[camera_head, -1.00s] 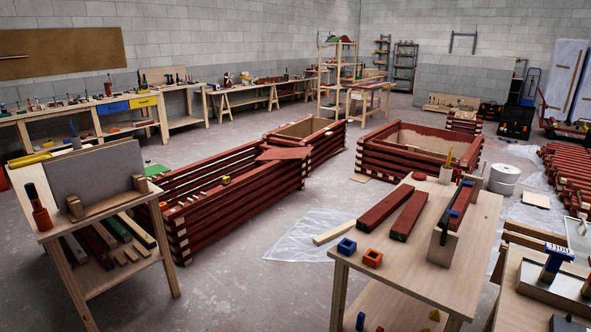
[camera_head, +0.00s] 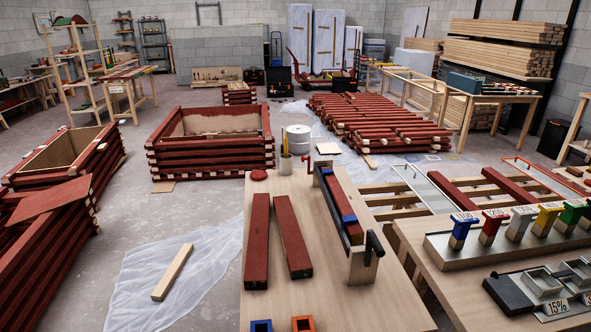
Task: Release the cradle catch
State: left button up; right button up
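The cradle (camera_head: 361,268) is a pale wooden holder on the near workbench, right of the middle of the head view. A dark red batten (camera_head: 338,198) lies lengthwise in it, with blue bands (camera_head: 349,219) across it. A black bar or handle (camera_head: 375,244) stands at the cradle's near right end. A small red part (camera_head: 308,159) shows near its far end. I cannot tell which of these parts is the catch, or whether it is closed. Neither of my grippers is in view.
Two red battens (camera_head: 292,238) lie loose on the bench (camera_head: 330,300), left of the cradle. A blue block (camera_head: 261,325) and an orange block (camera_head: 303,323) sit at its near edge. A side table with coloured numbered blocks (camera_head: 462,230) stands right.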

aim_at(309, 172)
jog(key=i+j+z, duration=0.1)
jog(key=j, duration=0.25)
jog(key=i+j+z, duration=0.15)
jog(key=j, duration=0.25)
jog(key=i+j+u, duration=0.1)
jog(key=j+u, duration=0.15)
jog(key=i+j+u, duration=0.1)
jog(key=j+u, duration=0.15)
jog(key=j, duration=0.15)
jog(key=i+j+u, duration=0.25)
jog(key=i+j+z, duration=0.2)
jog(key=i, duration=0.2)
jog(key=i+j+z, duration=0.2)
jog(key=i, duration=0.2)
